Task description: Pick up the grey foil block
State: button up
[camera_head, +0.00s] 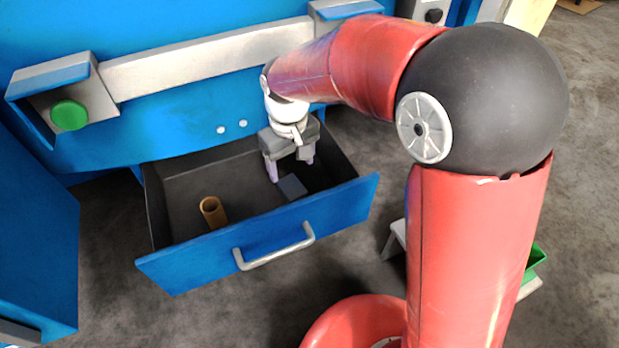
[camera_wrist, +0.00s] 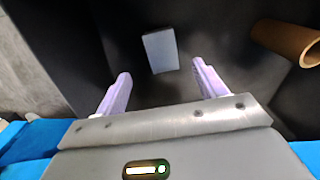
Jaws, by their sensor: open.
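The grey foil block (camera_head: 292,187) lies on the floor of the open drawer (camera_head: 178,190), in its right half near the front wall. In the wrist view the block (camera_wrist: 160,51) shows as a pale grey rectangle, ahead of and between the two finger tips. My gripper (camera_head: 291,168) is over the right part of the drawer, pointing down, close to the block. Its two light purple fingers are apart in the wrist view (camera_wrist: 161,70), with nothing between them. I cannot tell the exact height of the tips above the block.
The drawer's blue front (camera_head: 270,233) has a silver handle (camera_head: 274,250). A green button (camera_head: 69,115) is on the blue machine (camera_head: 180,25).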

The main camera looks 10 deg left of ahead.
aim_at(291, 186)
notch_tip(291, 186, down, 8)
jog(key=shift+s+a+r+b, duration=0.15)
jog(key=shift+r+b, duration=0.05)
jog(key=shift+b, duration=0.1)
jog(key=c, duration=1.1)
jog(key=shift+o, duration=0.2)
jog(key=shift+r, duration=0.1)
